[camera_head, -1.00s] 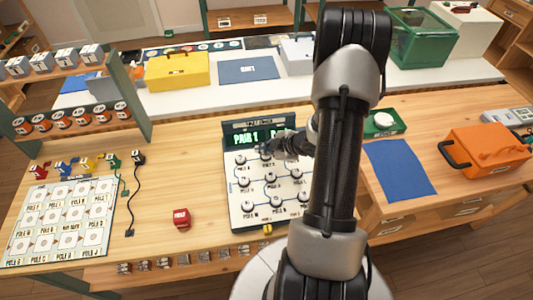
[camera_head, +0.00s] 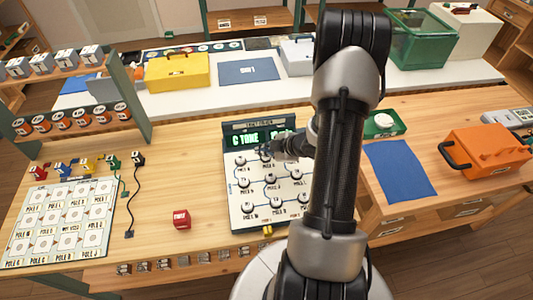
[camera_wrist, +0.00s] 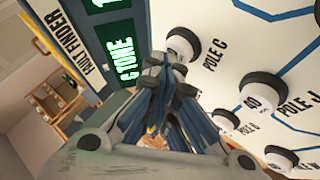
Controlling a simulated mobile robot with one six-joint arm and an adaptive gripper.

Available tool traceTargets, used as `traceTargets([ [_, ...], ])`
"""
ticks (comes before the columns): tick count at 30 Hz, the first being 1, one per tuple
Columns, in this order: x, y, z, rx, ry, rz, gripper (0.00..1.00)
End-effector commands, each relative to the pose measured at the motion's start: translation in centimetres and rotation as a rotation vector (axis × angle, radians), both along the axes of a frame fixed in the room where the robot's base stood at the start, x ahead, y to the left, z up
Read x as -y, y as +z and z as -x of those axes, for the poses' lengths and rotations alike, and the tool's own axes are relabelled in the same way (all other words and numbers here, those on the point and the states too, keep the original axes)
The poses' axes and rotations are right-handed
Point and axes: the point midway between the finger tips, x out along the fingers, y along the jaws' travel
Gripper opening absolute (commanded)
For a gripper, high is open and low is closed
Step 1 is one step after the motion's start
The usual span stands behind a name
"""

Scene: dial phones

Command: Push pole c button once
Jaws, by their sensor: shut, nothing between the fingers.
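The pole C button (camera_wrist: 183,45), a white knob with a dark rim beside the label "POLE C", is in the wrist view. My gripper (camera_wrist: 170,65) is shut and empty, with its fingertips right at this button's lower edge; I cannot tell if they touch it. In the head view my gripper (camera_head: 270,149) is over the top row of buttons on the white fault finder panel (camera_head: 238,214) and hides part of it. The green display (camera_head: 248,140) reads "C TONE", partly hidden by my gripper; it also shows in the wrist view (camera_wrist: 120,45).
Other pole buttons sit close by, such as the pole J button (camera_wrist: 262,90). A blue mat (camera_head: 400,170) and an orange toolbox (camera_head: 485,150) are right.

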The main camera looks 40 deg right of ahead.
Motion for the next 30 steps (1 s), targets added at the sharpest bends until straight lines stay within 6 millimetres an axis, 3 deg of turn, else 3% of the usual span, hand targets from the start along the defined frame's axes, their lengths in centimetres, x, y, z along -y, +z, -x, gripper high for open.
traceTargets([
  [6,0.0,1.2,0.0,0.0,0.0,0.0,0.0],
  [17,0.0,1.4,0.0,0.0,0.0,0.0,0.0],
  [30,0.0,5.5,0.0,0.0,-0.001,-0.001,0.0],
])
